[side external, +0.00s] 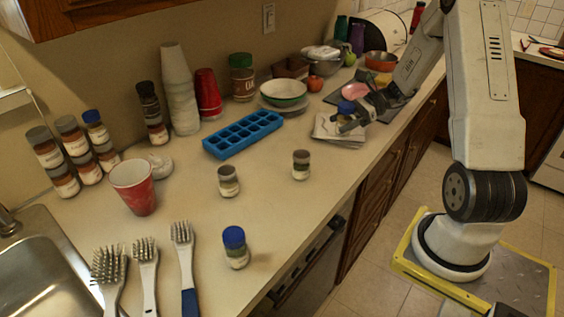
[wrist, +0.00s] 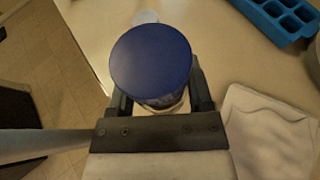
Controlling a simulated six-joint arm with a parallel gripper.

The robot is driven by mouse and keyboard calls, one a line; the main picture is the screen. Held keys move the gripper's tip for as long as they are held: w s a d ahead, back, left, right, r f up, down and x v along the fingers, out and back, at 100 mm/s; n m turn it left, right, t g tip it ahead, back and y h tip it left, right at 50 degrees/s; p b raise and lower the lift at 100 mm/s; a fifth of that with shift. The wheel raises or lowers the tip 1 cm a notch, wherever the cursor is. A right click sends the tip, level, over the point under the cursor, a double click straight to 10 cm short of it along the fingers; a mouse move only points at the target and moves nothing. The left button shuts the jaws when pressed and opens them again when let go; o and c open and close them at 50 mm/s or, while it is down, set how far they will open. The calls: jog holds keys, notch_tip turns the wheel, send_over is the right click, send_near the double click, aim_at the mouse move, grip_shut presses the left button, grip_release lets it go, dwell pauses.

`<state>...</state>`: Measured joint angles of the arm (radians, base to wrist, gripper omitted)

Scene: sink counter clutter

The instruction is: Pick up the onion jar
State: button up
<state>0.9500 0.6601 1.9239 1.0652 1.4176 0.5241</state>
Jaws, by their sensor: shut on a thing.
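A small jar with a blue lid (wrist: 150,62) fills the space between my fingers in the wrist view. My gripper (wrist: 158,98) is shut around its body, just below the lid. In the side view my gripper (side external: 360,112) is at the right part of the counter, with the blue-lidded jar (side external: 346,107) in its jaws, seen in front of the white papers. The jar's label is mostly hidden, so I cannot read whether it says onion. I cannot tell its exact height above the counter.
White papers (side external: 338,128) lie beside the jar. Two small jars (side external: 228,182) (side external: 301,165) and another blue-lidded jar (side external: 236,248) stand on the counter (side external: 270,205). A blue ice tray (side external: 243,134), a green-rimmed bowl (side external: 283,93) and a pink bowl (side external: 355,91) are nearby.

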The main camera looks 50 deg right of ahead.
jog(key=shift+r, duration=0.3)
dwell(0.5)
